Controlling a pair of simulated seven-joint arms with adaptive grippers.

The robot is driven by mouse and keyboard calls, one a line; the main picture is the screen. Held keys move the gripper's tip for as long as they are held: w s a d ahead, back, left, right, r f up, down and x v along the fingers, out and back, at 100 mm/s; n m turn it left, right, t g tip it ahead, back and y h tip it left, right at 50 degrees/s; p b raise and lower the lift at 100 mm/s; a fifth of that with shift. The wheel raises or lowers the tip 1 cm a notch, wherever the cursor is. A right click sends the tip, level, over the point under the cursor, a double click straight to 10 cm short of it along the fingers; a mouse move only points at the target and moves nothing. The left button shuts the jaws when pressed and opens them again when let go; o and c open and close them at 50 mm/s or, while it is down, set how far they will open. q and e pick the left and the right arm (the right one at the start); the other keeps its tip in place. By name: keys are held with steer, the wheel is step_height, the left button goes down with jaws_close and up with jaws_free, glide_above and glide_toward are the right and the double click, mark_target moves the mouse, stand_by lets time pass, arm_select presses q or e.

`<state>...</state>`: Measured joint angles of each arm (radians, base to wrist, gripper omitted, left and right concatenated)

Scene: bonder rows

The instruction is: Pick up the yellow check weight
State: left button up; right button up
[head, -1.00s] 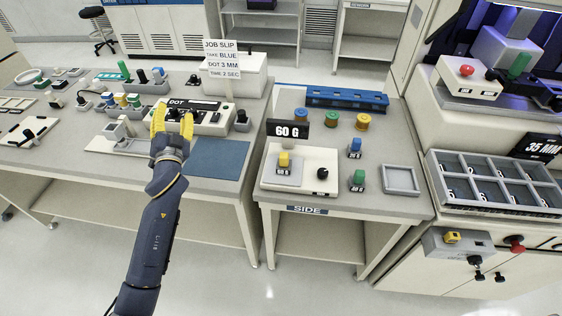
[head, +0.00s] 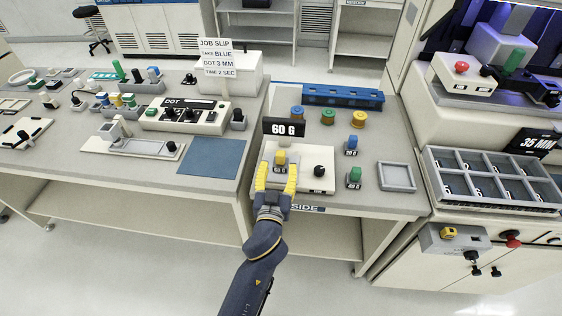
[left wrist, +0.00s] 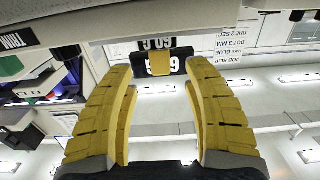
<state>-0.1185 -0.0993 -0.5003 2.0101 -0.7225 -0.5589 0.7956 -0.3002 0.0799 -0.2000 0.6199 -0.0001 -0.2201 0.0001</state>
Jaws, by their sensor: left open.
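The yellow check weight (head: 280,158) stands on the grey pan of the white 60 G scale (head: 313,160) on the side table. It has a dark label at its front. My left gripper (head: 277,176) is open at the scale's front edge, with its yellow fingers pointing at the weight. In the left wrist view the weight (left wrist: 161,64) shows ahead, between the two spread fingers (left wrist: 157,85) and apart from them. My right gripper is not in view.
A black 60 G sign (head: 284,127) stands just behind the weight. A black knob (head: 319,171) is on the scale's right. Blue (head: 351,143) and green (head: 355,174) weights and a grey tray (head: 396,176) stand further right. A blue rack (head: 342,97) is behind.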

mark_target(280, 160)
arm_select(q)
steer(key=shift+w+d, duration=0.2)
steer(key=shift+w, duration=1.15)
steer(key=shift+w+d, duration=0.15)
steer(key=shift+w, duration=1.2)
jaws_close()
